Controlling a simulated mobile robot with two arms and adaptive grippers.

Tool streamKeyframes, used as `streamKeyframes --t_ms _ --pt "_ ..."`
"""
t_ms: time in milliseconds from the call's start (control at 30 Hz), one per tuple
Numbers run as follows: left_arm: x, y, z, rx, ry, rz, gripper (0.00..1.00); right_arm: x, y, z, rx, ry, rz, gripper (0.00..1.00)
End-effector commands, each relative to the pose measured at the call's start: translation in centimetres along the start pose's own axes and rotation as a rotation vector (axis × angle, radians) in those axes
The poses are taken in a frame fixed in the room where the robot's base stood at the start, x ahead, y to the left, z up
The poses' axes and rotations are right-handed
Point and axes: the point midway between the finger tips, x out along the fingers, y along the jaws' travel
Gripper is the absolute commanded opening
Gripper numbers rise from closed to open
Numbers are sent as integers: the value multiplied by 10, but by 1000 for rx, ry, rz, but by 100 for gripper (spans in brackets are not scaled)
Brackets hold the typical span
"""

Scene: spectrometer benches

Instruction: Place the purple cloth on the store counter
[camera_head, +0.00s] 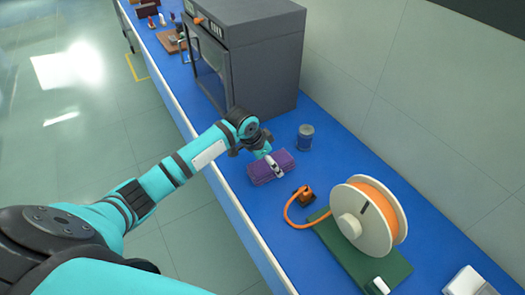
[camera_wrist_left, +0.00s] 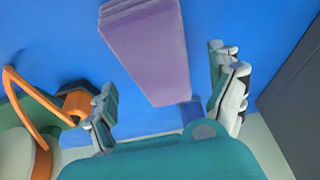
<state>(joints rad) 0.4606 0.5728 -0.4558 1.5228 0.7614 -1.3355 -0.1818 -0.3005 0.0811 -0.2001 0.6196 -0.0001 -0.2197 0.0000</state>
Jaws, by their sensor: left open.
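The purple cloth (camera_head: 262,173) lies folded in a flat, layered stack on the blue counter (camera_head: 334,172) in the head view. It also shows in the left wrist view as a long purple block (camera_wrist_left: 148,50). My left gripper (camera_head: 268,160) is right at the cloth, with part of it in front of the cloth. In the left wrist view my left gripper (camera_wrist_left: 165,88) has its fingers wide apart, one on each side of the cloth's near end. I cannot tell how high the fingers are above the counter. My right gripper is not in view.
A grey can (camera_head: 305,137) stands just right of the cloth. A spool of orange cord (camera_head: 369,215) stands on a green base in front, with an orange and black piece (camera_head: 303,196) nearby. A dark grey oven-like box (camera_head: 260,60) stands behind. Several small items lie at the far end.

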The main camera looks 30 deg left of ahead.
Motion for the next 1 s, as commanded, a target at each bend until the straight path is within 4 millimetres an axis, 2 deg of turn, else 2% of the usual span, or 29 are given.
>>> streamKeyframes --t_ms 300,500,733,933,1000 --pt "-68 -1 0 3 2 -3 92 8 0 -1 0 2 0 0" --pt "-95 0 0 1 2 -1 92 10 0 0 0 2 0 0" --pt "-102 0 0 0 -1 1 92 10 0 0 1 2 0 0" --pt "-101 1 0 0 -1 2 92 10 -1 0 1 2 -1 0" --pt "-96 7 4 4 -3 5 92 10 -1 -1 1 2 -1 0"
